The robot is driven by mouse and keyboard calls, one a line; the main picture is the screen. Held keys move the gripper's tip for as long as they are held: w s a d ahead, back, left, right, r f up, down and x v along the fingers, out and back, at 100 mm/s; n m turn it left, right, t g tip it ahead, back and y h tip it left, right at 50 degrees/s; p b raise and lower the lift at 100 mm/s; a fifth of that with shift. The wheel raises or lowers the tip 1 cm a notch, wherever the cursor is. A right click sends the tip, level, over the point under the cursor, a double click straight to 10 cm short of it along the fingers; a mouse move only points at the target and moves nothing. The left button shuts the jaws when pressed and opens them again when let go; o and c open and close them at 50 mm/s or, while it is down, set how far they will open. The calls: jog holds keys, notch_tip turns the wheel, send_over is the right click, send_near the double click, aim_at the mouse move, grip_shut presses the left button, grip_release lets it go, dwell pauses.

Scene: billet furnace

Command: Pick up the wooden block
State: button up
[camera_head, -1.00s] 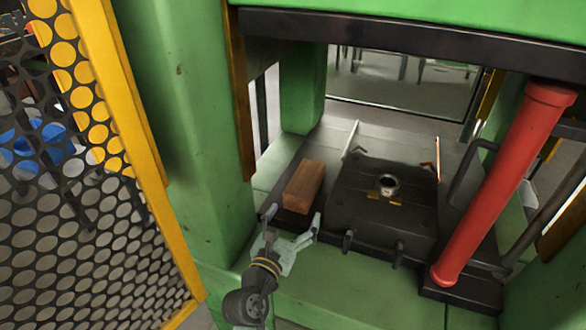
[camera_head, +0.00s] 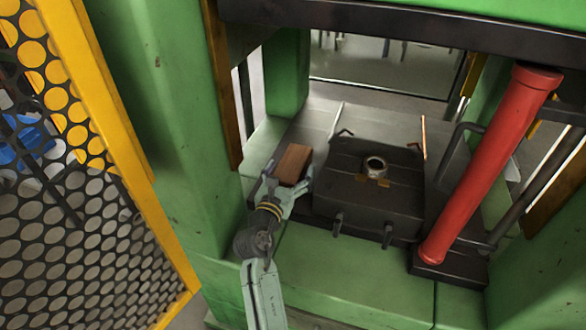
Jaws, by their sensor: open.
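The wooden block (camera_head: 293,163) is a brown rectangular block lying on the press bed, to the left of the dark die block. My gripper (camera_head: 290,180) is open at the block's near end, with one finger at its left side and the other at its right. The near part of the block is partly hidden by my gripper. I cannot tell whether the fingers touch it.
The dark die block (camera_head: 368,190) with a metal ring (camera_head: 375,164) stands close to the right. A red cylinder (camera_head: 490,165) slants at the right. A green column (camera_head: 165,110) and a yellow-framed mesh guard (camera_head: 75,200) bound the left. The green front ledge (camera_head: 340,270) is bare.

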jog(key=shift+w+d, duration=0.1)
jog(key=shift+w, duration=0.2)
jog(key=shift+c, duration=0.3)
jog(key=c, duration=1.3)
